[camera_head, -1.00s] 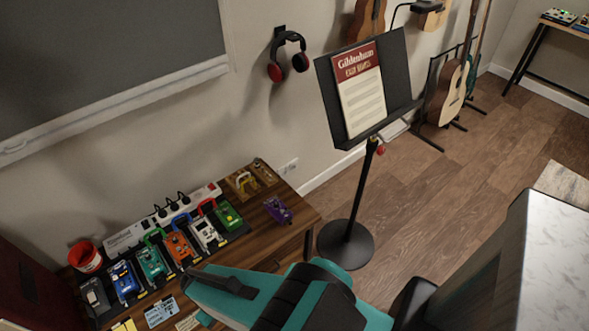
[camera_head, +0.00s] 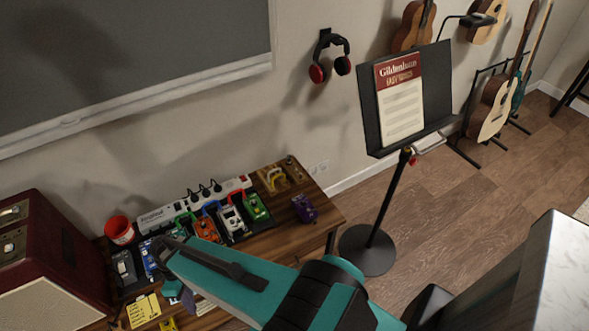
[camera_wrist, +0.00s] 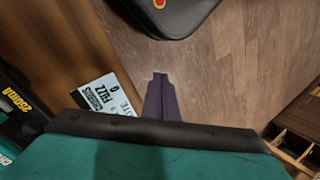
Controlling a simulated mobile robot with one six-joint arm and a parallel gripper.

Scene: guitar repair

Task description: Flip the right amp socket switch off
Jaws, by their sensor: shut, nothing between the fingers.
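A small white wall socket (camera_head: 318,167) sits low on the wall, just past the right back corner of the pedal table. Its switches are too small to make out. A dark red amp (camera_head: 45,245) stands at the left edge of the head view. My gripper (camera_wrist: 160,76) is shut and empty in the wrist view, its dark fingers over wooden floor. In the head view my teal arm reaches left over the table front and its dark end (camera_head: 168,246) overlaps the pedals. The wall socket is out of the wrist view.
Headphones (camera_head: 330,57) hang above. Floor between stand and guitars is clear.

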